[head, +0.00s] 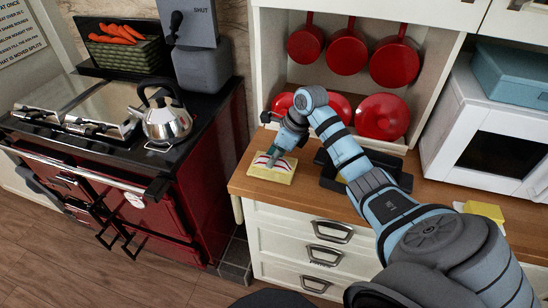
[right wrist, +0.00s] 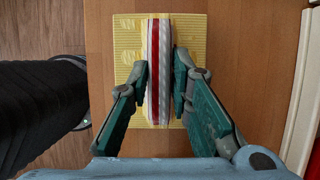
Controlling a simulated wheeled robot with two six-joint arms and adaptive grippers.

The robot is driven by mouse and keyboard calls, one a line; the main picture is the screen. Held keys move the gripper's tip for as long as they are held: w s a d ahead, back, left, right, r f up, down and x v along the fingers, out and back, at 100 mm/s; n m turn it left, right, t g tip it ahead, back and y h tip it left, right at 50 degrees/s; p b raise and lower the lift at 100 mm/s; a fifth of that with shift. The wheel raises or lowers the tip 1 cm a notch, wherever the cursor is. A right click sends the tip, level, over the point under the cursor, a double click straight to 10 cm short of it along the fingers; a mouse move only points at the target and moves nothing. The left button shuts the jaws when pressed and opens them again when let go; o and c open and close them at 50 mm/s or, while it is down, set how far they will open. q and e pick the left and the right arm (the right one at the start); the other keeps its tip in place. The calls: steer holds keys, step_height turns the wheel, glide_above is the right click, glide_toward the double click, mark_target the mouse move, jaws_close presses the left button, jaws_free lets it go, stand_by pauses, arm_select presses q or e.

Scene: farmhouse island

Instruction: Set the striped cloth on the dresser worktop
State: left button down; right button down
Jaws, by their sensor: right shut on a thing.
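The striped cloth (head: 270,171) is a flat yellow ribbed piece with a raised red-and-white striped ridge along its middle. In the head view it appears to lie flat at the left end of the wooden dresser worktop (head: 407,181), near the front edge. My right gripper (head: 272,163) comes down on it from above. In the right wrist view, the fingers of this gripper (right wrist: 160,88) are shut on the striped ridge of the cloth (right wrist: 128,70), one on each side. Contact beneath the cloth is hard to judge. My left gripper is not in view.
A black tray-like item (head: 329,176) lies right of the cloth. Red pans (head: 347,52) hang in the dresser, with red dishes (head: 382,117) below. A white microwave (head: 487,133) and a yellow item (head: 484,211) are at right. A kettle (head: 165,118) stands on the red range.

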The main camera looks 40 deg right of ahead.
steer(key=shift+w+d+f, duration=0.1)
steer(key=shift+f, duration=0.4)
steer(key=c, duration=1.5)
jaws_free()
steer(key=shift+o, duration=0.2)
steer(key=shift+r, duration=0.1)
steer(key=shift+r, duration=0.2)
steer(key=v, duration=1.2)
steer(key=shift+f, duration=0.1)
